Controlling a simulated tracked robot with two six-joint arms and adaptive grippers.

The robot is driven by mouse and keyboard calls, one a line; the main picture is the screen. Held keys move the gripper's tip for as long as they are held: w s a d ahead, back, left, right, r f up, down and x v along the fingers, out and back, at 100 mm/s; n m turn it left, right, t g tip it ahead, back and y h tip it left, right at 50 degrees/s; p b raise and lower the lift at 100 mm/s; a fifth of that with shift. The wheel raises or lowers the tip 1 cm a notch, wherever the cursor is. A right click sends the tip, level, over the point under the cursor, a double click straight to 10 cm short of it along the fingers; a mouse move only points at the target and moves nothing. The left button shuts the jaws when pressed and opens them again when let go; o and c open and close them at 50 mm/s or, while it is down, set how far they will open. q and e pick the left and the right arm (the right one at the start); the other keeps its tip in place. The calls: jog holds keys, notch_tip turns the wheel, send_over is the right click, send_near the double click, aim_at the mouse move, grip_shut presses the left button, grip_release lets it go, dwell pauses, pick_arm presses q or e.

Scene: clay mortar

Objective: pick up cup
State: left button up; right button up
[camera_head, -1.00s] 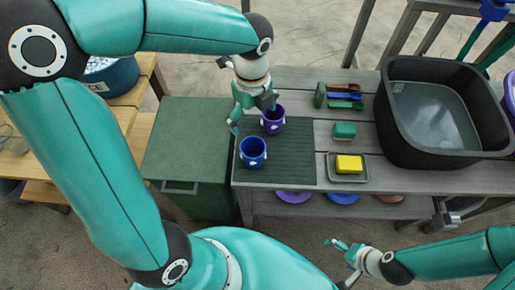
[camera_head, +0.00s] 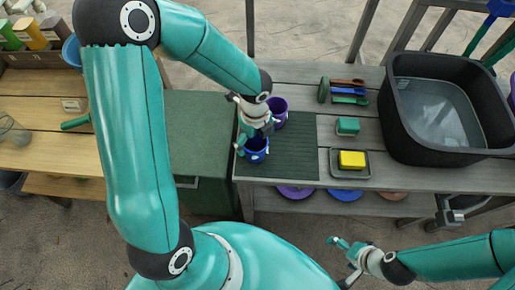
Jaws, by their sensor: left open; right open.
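A blue cup (camera_head: 256,156) stands on the dark green ribbed mat (camera_head: 298,160) at the left of the grey bench. A purple cup (camera_head: 280,106) stands just behind it, partly hidden by my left wrist. My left gripper (camera_head: 254,140) is open and directly over the blue cup, its fingers at or around the cup's rim. I cannot tell whether it touches the cup. My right gripper (camera_head: 346,248) is open and empty, low in front of the bench, well away from both cups.
A yellow sponge (camera_head: 351,159) lies in a grey dish, with a green block (camera_head: 347,126) behind it. Several brushes (camera_head: 347,91) lie further back. A black basin (camera_head: 436,105) of water fills the right. A dark green cabinet (camera_head: 205,140) and wooden table (camera_head: 50,145) stand left.

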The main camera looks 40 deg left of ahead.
pick_arm(q)
jog(key=shift+f, duration=0.65)
jog(key=c, duration=1.2)
jog(key=shift+c, duration=0.2)
jog(key=shift+r, duration=0.2)
